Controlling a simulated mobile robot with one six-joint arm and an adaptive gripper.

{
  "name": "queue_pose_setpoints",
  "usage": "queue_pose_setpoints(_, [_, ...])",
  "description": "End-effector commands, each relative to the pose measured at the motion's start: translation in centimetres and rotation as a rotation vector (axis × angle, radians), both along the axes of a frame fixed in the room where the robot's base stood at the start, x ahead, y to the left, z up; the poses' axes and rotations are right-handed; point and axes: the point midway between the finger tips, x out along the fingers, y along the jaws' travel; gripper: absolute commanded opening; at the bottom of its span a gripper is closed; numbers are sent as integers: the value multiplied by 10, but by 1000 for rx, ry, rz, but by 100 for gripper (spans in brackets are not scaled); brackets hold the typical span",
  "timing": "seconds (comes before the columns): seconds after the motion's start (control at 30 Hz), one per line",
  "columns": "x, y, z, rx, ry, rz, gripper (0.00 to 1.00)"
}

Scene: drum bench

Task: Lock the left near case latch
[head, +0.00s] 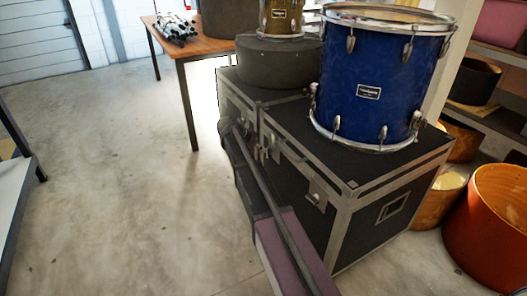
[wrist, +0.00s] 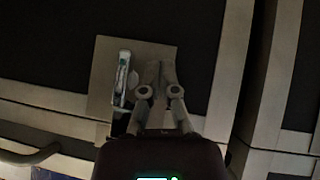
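In the wrist view a case latch has a pale metal plate (wrist: 103,77) on the dark case side, with a narrow bright fitting (wrist: 123,80) standing upright on it. My gripper (wrist: 161,68) is over the right part of this plate, beside the fitting. Its two fingertips are together, with nothing visible between them. I cannot tell whether they touch the plate. In the head view my gripper (head: 264,150) is against the left side of the near black case (head: 290,185), and it and my arm hide the latch there. Whether the latch is locked cannot be told.
Another latch (head: 316,195) shows on the near case's side, towards its front corner. A blue drum (head: 375,85) stands on this case. A round black drum case (head: 270,62) sits on the case behind. A wooden table (head: 190,47) stands beyond. The floor at left is clear.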

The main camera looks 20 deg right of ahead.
Motion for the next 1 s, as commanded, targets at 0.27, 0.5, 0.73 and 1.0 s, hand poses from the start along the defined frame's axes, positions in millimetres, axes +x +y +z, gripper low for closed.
queue_pose_setpoints(0.27, [31,21,-1,1,-2,5,0])
queue_pose_setpoints(0.5, [55,54,-1,2,-2,3,0])
queue_pose_setpoints(0.73, [70,77,-1,2,-2,2,0])
queue_pose_setpoints(1.0, [75,86,-1,1,-2,0,0])
